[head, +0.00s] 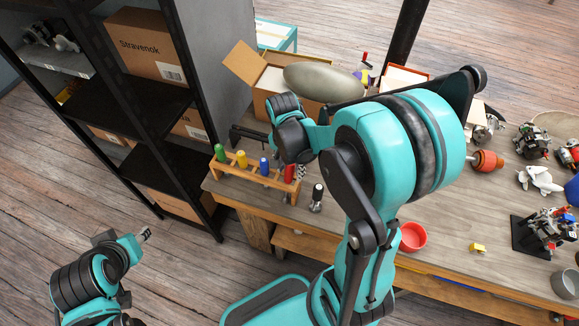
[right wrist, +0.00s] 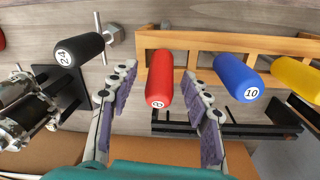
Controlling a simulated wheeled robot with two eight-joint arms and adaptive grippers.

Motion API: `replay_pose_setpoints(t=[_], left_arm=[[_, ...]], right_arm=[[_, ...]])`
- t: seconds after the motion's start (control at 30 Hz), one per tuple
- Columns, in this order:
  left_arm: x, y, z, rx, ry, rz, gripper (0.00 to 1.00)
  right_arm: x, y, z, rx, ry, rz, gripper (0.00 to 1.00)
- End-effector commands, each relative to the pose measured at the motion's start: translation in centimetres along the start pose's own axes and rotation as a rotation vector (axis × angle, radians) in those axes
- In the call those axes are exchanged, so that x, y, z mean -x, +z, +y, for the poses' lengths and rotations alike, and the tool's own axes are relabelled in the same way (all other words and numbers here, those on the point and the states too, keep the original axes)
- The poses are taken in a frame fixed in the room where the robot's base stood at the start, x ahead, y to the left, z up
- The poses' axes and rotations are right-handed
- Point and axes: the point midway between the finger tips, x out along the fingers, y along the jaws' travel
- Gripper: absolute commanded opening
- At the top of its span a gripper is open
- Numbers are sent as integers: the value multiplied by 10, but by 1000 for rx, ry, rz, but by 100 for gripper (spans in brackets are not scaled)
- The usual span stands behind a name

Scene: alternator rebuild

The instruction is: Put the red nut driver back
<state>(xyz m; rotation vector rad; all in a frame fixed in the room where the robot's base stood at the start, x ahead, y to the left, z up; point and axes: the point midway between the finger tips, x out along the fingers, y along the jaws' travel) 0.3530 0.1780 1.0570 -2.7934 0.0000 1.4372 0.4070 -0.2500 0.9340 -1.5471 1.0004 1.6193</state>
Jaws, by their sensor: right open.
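The red nut driver (head: 289,173) stands at the right end of the wooden rack (head: 237,172), beside the blue driver (head: 264,166). In the right wrist view the red handle (right wrist: 160,80), marked 8, overlaps the rack's end (right wrist: 205,40); I cannot see its lower shaft or how deep it sits. My right gripper (right wrist: 163,90) is open, one finger on each side of the red handle, with gaps showing. In the head view my right wrist partly covers this spot. My left gripper (head: 144,234) is low at the left, away from the table; its jaw state is unclear.
Yellow (head: 241,159) and green (head: 219,153) drivers also stand in the rack. A black-handled driver (head: 317,194), marked 24, stands close by on the bench (head: 455,215). A red bowl (head: 413,237) is farther right. A dark shelf (head: 140,110) stands left of the bench.

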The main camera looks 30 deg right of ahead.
Motion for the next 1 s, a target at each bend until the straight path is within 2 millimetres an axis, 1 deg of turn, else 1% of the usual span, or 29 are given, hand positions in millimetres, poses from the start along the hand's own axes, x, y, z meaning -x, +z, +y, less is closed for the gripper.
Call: replay_pose_setpoints(t=[0.03,0.07,0.1,0.17,0.2,0.23,0.47,0.8,1.0], left_arm=[[0,0,0,0,0,0,39],[0,0,0,0,0,0,39],[0,0,0,0,0,0,39],[0,0,0,0,0,0,39],[0,0,0,0,0,0,39],[0,0,0,0,0,0,39],[0,0,0,0,0,0,39],[7,-5,0,0,0,0,39],[8,-6,0,0,0,0,39]], right_arm=[[0,0,0,0,0,0,48],[0,0,0,0,0,0,46],[0,0,0,0,0,0,35],[0,0,0,0,0,0,19],[0,0,0,0,0,0,9],[0,0,0,0,0,0,1],[1,0,0,0,0,0,0],[11,1,1,1,0,-1,0],[13,1,1,1,1,-3,0]])
